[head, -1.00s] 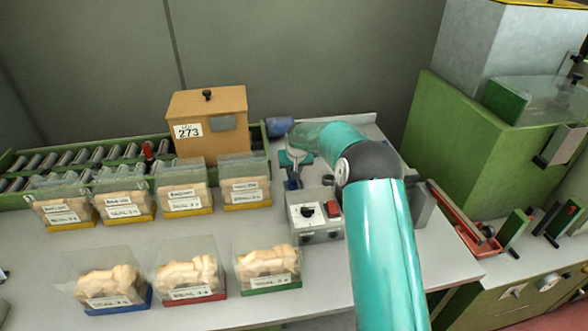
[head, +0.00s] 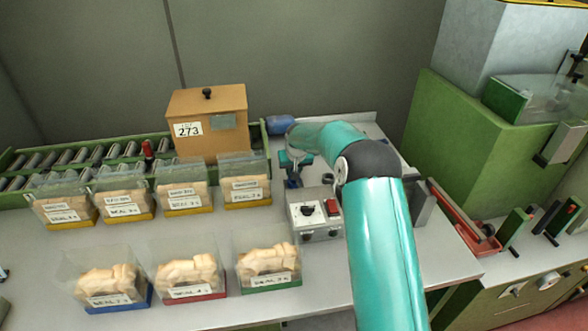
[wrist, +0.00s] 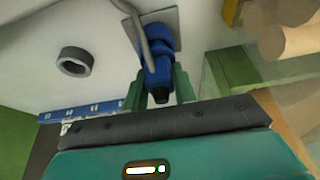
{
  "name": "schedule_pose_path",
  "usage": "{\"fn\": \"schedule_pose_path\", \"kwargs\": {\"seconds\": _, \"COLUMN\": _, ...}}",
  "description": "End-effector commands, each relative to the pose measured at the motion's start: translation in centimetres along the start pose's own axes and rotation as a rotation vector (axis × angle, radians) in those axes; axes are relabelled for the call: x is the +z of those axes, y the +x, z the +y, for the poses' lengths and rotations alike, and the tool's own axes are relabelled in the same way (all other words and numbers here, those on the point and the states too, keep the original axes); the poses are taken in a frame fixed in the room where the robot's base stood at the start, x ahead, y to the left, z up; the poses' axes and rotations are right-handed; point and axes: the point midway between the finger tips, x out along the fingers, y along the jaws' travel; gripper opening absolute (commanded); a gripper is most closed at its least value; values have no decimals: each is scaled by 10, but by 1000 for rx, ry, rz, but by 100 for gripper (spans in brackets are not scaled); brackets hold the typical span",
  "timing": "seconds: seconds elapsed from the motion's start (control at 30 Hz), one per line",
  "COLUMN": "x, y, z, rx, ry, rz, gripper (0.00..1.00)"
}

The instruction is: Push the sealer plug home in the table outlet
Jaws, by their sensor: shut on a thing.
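In the wrist view, the blue plug (wrist: 158,76) has a black rear end and sits between the green fingers of my gripper (wrist: 160,92). My gripper is shut on it. Just beyond it is the blue table outlet (wrist: 158,30) on a grey square plate. Plug and outlet line up closely; I cannot tell if a gap remains between them. A grey bar or cable crosses in front of the blue parts. In the head view, my gripper (head: 294,160) is low behind a grey control box, and plug and outlet are mostly hidden.
The grey control box (head: 315,216) has a black knob and red switch. A grey ring (wrist: 75,61) lies left of the outlet.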

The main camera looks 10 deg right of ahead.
Motion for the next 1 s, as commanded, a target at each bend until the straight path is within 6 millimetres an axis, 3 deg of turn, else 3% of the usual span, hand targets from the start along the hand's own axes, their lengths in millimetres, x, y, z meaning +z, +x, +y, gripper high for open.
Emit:
{"fn": "schedule_pose_path", "kwargs": {"seconds": 0.93, "x": 4, "y": 12, "z": 0, "rx": 0, "ry": 0, "rz": 1, "gripper": 3}}
{"fn": "schedule_pose_path", "kwargs": {"seconds": 0.97, "x": 4, "y": 11, "z": 0, "rx": 0, "ry": 0, "rz": 1, "gripper": 33}}
{"fn": "schedule_pose_path", "kwargs": {"seconds": 1.0, "x": 4, "y": 11, "z": 0, "rx": 0, "ry": 0, "rz": 1, "gripper": 41}}
